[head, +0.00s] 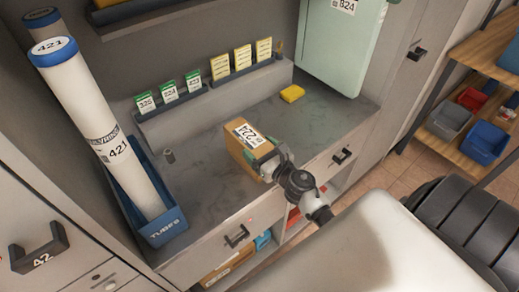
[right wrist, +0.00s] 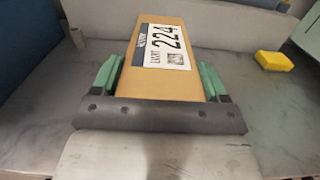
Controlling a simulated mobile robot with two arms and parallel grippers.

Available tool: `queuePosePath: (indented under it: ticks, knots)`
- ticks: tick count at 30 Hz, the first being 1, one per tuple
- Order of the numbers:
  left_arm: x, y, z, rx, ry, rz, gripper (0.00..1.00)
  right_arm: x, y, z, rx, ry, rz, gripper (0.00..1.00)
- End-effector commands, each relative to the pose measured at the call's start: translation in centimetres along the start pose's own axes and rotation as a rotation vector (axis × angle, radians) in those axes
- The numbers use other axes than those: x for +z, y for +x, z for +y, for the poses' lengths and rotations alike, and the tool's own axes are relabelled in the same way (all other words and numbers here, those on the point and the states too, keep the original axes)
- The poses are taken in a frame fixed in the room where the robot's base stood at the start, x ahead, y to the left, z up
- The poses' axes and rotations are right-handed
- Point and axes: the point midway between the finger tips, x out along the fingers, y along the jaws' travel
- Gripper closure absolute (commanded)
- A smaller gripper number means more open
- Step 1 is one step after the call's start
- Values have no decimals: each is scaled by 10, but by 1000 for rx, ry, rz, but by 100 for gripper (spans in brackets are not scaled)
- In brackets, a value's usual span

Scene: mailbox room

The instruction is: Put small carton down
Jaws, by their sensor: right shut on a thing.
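The small carton (head: 243,136) is a brown box with a white label reading 224. It is over the grey stone counter (head: 205,189), near its front middle. My right gripper (head: 264,163) is shut on it. In the right wrist view the carton (right wrist: 152,81) lies between the green finger pads of the gripper (right wrist: 160,84). The carton's underside is hidden, so I cannot tell whether it touches the counter. My left gripper is not in view.
A blue tube holder (head: 164,231) with tall white tubes stands on the left. Card racks (head: 170,104) line the back. A yellow block (head: 292,93) lies at the back right, near a pale green box (head: 340,45). The counter between is mostly clear.

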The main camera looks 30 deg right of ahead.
Motion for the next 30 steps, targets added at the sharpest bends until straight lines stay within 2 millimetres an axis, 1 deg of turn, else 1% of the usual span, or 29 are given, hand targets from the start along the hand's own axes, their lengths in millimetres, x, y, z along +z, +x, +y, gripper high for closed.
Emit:
queuePosePath:
  ticks: [2, 3, 7, 14, 17, 18, 20, 30]
  knots:
    - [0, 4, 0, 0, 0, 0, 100, -3, 0, 0, 1, -1, -2, 61]
    - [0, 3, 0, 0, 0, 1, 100, -3, 0, 0, 0, -1, 0, 21]
    - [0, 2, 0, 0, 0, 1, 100, -2, 0, 0, 0, 0, 1, 1]
    - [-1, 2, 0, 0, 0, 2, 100, -2, 0, 0, 0, 0, 1, 0]
    - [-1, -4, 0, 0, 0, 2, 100, 3, 0, 0, 0, 0, 1, 0]
    - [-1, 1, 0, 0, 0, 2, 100, -1, -6, 0, 0, 0, 2, 0]
    - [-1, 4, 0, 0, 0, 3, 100, -3, -16, 0, 0, -1, 3, 0]
    - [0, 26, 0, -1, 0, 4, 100, -4, -88, 0, -1, 1, 3, 0]
